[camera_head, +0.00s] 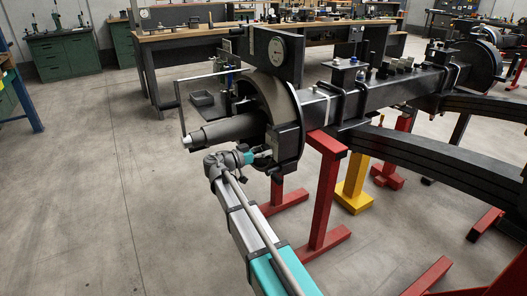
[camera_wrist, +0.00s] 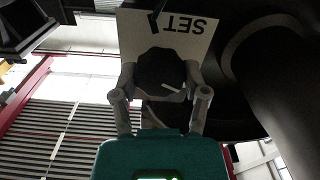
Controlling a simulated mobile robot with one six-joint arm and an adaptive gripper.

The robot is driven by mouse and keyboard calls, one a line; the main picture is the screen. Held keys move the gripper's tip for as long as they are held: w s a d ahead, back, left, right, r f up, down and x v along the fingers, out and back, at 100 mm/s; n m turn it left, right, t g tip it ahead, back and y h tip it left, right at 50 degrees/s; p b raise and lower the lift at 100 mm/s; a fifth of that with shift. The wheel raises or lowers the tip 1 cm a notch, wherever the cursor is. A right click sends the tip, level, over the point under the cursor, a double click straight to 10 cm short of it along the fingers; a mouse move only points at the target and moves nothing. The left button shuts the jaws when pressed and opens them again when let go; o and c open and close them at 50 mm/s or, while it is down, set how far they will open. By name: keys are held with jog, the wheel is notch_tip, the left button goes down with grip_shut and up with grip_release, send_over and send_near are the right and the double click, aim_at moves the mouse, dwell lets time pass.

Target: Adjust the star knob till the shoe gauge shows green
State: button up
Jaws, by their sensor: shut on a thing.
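The star knob (camera_wrist: 158,70) is black and sits between the two grey fingers of my gripper (camera_wrist: 161,84) in the wrist view, with a short white mark on its face. My gripper is shut on it. In the head view my gripper (camera_head: 262,158) is at the lower front of the axle's hub and hides the knob. The shoe gauge (camera_head: 277,51) is a round pale dial on a dark plate above the hub. Its needle and colour are too small to read. A white card marked SET (camera_wrist: 188,33) shows upside down behind the knob.
The dark axle (camera_head: 380,92) rests on red stands (camera_head: 325,190) and a yellow stand (camera_head: 355,182). A thin grey bracket (camera_head: 181,105) rises beside the spindle (camera_head: 225,130). A workbench (camera_head: 190,37) stands behind. The floor at left is clear.

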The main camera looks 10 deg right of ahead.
jog(key=n, duration=0.3)
jog(key=shift+n, duration=0.4)
jog(key=n, duration=0.3)
jog(key=shift+n, duration=0.3)
jog(key=n, duration=0.6)
jog(key=shift+w, duration=0.1)
jog(key=n, duration=0.3)
jog(key=shift+n, duration=0.4)
jog(key=n, duration=0.3)
jog(key=shift+n, duration=0.4)
jog(key=n, duration=0.6)
